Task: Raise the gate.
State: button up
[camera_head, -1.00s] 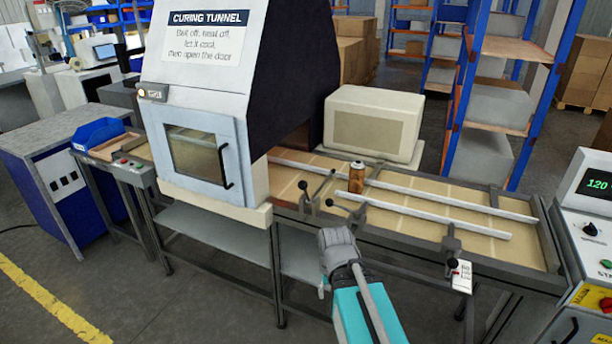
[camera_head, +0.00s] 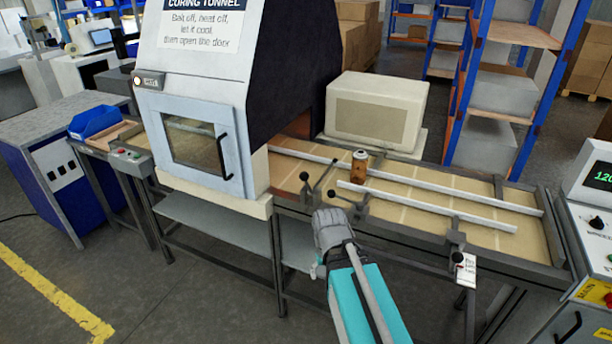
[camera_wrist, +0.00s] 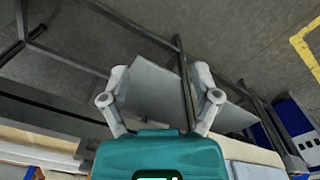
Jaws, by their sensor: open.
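I cannot tell which part is the gate. A brown cartridge (camera_head: 359,172) with a pale cap stands upright on the conveyor just behind the levers, between the white guide rails. My gripper (camera_wrist: 160,73) is open and empty in the wrist view, its two grey fingers spread above floor and frame bars. In the head view my arm's grey end is in front of the conveyor, below the levers; the fingers cannot be made out there.
The curing tunnel (camera_head: 205,110), its handled door shut, stands left of the levers. A cream box (camera_head: 375,112) is behind the conveyor. A small white tag (camera_head: 466,268) hangs at the front edge. A control cabinet (camera_head: 597,215) is at the right. Open floor lies in front.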

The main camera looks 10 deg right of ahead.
aim_at(305, 173)
jog(key=w+d+r+m+y+p, duration=0.1)
jog(key=w+r+m+p, duration=0.3)
jog(key=w+r+p, duration=2.1)
jog(key=w+r, duration=0.1)
jog(key=w, duration=0.1)
jog(key=shift+w+r+t+p, duration=0.15)
jog(key=shift+w+t+p, duration=0.15)
jog(key=shift+w+p, duration=0.05)
jog(key=shift+f, duration=0.2)
jog(key=f+b, duration=0.4)
jog(key=a+f+b, duration=0.1)
jog(key=f+b, duration=0.8)
jog(key=shift+w+a+f+b, duration=0.15)
jog(key=shift+w+a+b, duration=0.15)
jog(key=shift+a+b, duration=0.05)
